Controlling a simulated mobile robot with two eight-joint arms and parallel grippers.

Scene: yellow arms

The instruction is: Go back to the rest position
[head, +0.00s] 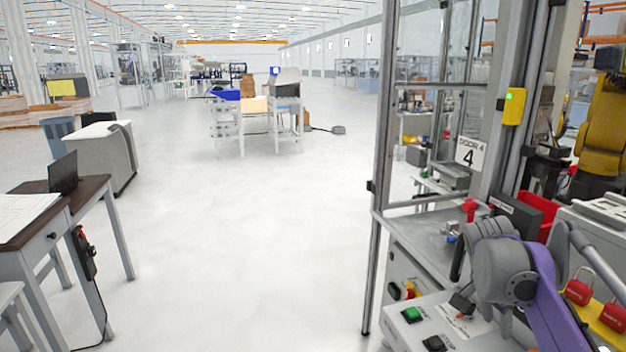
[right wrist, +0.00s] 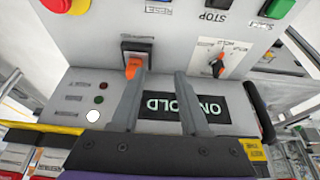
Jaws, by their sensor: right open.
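My right arm (head: 545,290), purple and grey, reaches over the control panel (head: 400,330) at the lower right of the head view. In the right wrist view my right gripper (right wrist: 158,78) is open, with its two grey fingers apart over the panel face. No held object shows between them. An orange-handled switch (right wrist: 133,68) is beside the left fingertip; I cannot tell whether they touch. A dark display (right wrist: 213,108) lies behind the fingers, its lettering partly covered. A black rotary knob (right wrist: 218,66) on a white label is right of the fingers. My left gripper is not in view.
A metal frame post (head: 380,180) stands left of the panel. Red padlocks (head: 578,287) hang at the far right. Green (right wrist: 277,8) and red (right wrist: 57,4) buttons are on the panel. A desk with a laptop (head: 63,173) stands left; the central floor is clear.

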